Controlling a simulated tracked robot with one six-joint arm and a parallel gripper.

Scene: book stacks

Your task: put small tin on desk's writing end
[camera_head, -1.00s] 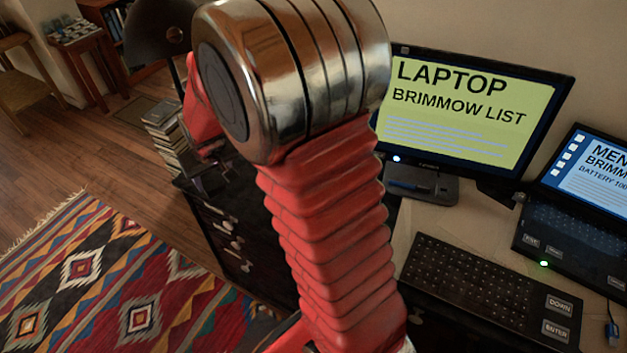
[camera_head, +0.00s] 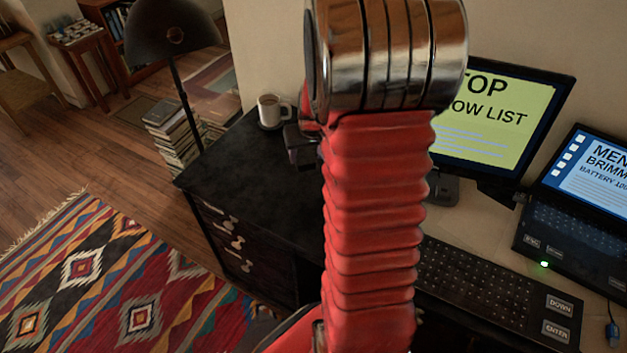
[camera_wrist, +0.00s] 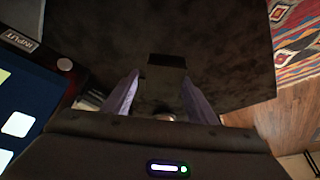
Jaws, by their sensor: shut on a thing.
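In the wrist view my gripper (camera_wrist: 160,78) has its two purple fingers on either side of a dark, boxy thing, which I take to be the small tin (camera_wrist: 166,76); its details are lost in shadow. The dark desk top (camera_wrist: 100,50) fills the view beyond it. In the head view, only a dark part of my gripper (camera_head: 302,146) shows left of my red arm, over the back of the black desk top (camera_head: 245,180). The tin cannot be made out there.
A white mug (camera_head: 270,111) stands at the desk's back edge, close to my gripper. A monitor (camera_head: 505,115), a keyboard (camera_head: 480,285) and a laptop (camera_head: 580,200) occupy the right side. A black lamp (camera_head: 172,32) and stacked books (camera_head: 172,135) stand beyond. The desk's left part looks clear.

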